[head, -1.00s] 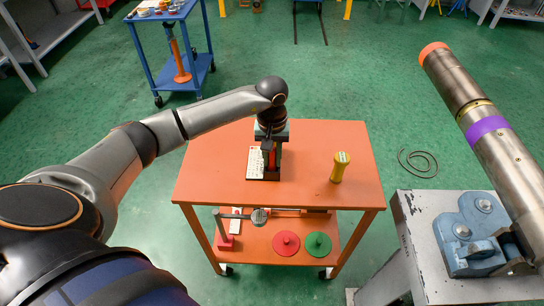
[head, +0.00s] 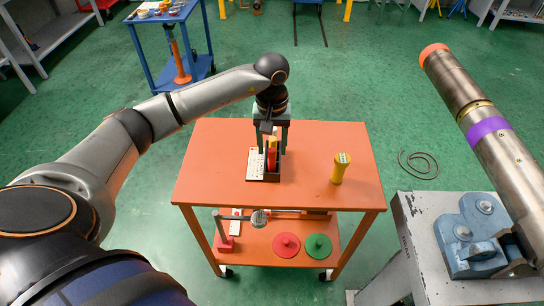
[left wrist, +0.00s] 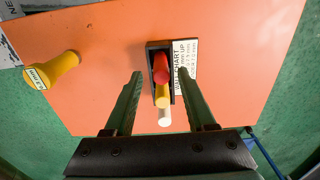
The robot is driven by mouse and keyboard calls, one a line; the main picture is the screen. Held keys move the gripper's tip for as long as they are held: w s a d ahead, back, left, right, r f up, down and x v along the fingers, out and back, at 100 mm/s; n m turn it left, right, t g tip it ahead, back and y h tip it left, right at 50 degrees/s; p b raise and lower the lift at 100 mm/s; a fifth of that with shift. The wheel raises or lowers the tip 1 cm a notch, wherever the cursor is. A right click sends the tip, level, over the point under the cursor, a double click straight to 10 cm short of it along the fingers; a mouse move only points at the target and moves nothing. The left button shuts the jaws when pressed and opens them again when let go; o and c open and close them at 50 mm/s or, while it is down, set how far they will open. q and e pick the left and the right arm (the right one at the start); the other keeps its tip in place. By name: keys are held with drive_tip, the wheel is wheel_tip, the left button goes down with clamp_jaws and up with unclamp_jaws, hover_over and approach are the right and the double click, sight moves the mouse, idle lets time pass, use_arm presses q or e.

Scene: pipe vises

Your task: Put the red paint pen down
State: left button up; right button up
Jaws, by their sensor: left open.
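The red paint pen (head: 273,144) stands in a small black holder (head: 272,177) on the orange cart top. In the left wrist view the red pen (left wrist: 160,67) is at the far end of the holder's row, beside a yellow pen (left wrist: 162,97) and a white one (left wrist: 165,117). My left gripper (head: 270,148) is open above the holder. Its two fingers (left wrist: 166,100) are spread wide on either side of the row and apart from the pens. The pens' lower ends are hidden in the holder. My right gripper is out of view.
A white printed card (head: 256,164) adjoins the holder. A yellow labelled cylinder (head: 340,169) stands on the right of the cart top (head: 220,160). The lower shelf carries red (head: 286,245) and green (head: 319,245) discs. A large pipe (head: 490,130) in a blue vise is at right.

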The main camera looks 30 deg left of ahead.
use_arm(q)
wheel_tip(320, 180, up, 6)
drive_tip(key=shift+d+r, duration=0.1)
drive_tip(key=shift+r, duration=0.1)
drive_tip(key=s+d+f+n+g+h, duration=0.1)
drive_tip(key=s+d+f+h, duration=0.15)
drive_tip(key=d, duration=0.35)
drive_tip(key=s+d+f+n+h, duration=0.1)
drive_tip(key=d+n+h, duration=0.15)
drive_tip(key=d, duration=0.35)
drive_tip(key=s+d+f+g+h, duration=0.1)
drive_tip(key=s+d+f+h, duration=0.1)
drive_tip(key=d+h, duration=0.35)
drive_tip(key=s+d+r+n+t+h, duration=0.2)
drive_tip(key=d+r+n+t+h, duration=0.25)
drive_tip(key=d+n+h, duration=0.55)
drive_tip(key=w+a+f+m+t+y, duration=0.1)
drive_tip(key=a+f+m+t+y, duration=0.5)
drive_tip(key=m, duration=1.1)
drive_tip(key=w+a+f+m+t+y, duration=0.1)
drive_tip(key=a+f+m+t+y, duration=0.45)
drive_tip(key=m, duration=1.15)
drive_tip(key=s+a+f+n+g+y+p, duration=0.2)
drive_tip(key=s+f+n+y, duration=0.4)
drive_tip(key=s+f+n, duration=0.6)
drive_tip(key=shift+s+a+f+g+y, duration=0.25)
drive_tip(key=shift+s+a+g, duration=0.45)
drive_tip(key=shift+s+g, duration=0.5)
